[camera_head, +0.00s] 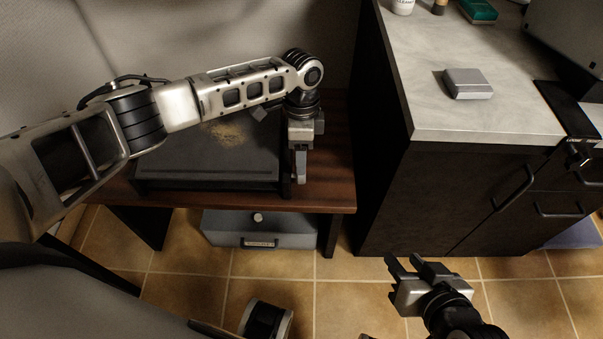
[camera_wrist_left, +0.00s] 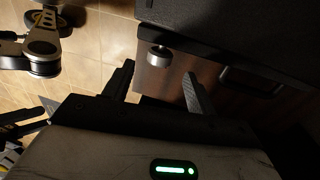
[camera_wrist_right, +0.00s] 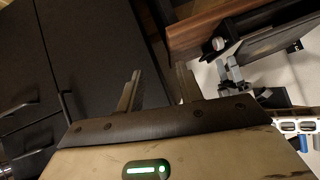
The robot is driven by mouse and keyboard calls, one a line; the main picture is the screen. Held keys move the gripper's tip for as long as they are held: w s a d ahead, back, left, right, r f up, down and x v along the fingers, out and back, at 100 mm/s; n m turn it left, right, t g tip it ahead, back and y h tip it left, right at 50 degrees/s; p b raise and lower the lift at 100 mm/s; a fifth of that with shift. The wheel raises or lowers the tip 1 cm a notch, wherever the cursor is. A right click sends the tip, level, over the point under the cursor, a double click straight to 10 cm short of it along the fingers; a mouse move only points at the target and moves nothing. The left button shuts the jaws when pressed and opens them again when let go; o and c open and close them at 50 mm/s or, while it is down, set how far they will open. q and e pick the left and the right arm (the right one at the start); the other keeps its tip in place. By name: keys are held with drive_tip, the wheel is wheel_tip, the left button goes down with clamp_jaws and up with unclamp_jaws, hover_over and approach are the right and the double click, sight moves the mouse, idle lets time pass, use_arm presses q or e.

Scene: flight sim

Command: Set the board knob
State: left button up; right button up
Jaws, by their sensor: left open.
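The dark board (camera_head: 215,165) lies on a wooden bench. In the left wrist view a round silver knob (camera_wrist_left: 158,55) sits at the board's (camera_wrist_left: 245,30) corner, with a dark handle farther along. In the right wrist view a small round knob (camera_wrist_right: 217,44) shows near the bench end. My left gripper (camera_head: 300,180) points down at the board's right end and hides this corner in the head view. In its wrist view the left gripper (camera_wrist_left: 158,67) is open, with the knob between and just beyond its fingertips; contact is not visible. My right gripper (camera_head: 404,261) is open and empty over the floor; its fingers (camera_wrist_right: 160,70) are apart.
The wooden bench (camera_head: 330,195) has a grey box (camera_head: 225,228) with a knob beneath it. A dark cabinet (camera_head: 400,200) with a pale counter stands to the right. A small grey box (camera_head: 467,84) lies on the counter. The tiled floor in front is mostly clear.

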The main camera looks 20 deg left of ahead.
use_arm(q)
drive_tip(key=f, duration=0.3)
drive_tip(key=f+b, duration=0.1)
drive_tip(key=shift+s+d+f, duration=0.15)
drive_tip(key=shift+s+f, duration=0.25)
drive_tip(key=shift+f, duration=0.5)
use_arm(e)
drive_tip(key=shift+w+a+r+t+y, duration=0.3)
drive_tip(key=shift+w+r+t, duration=0.05)
drive_tip(key=shift+r+t, duration=0.1)
use_arm(q)
drive_tip(key=shift+s, duration=0.1)
drive_tip(key=c, duration=1)
use_arm(e)
drive_tip(key=shift+s, duration=0.15)
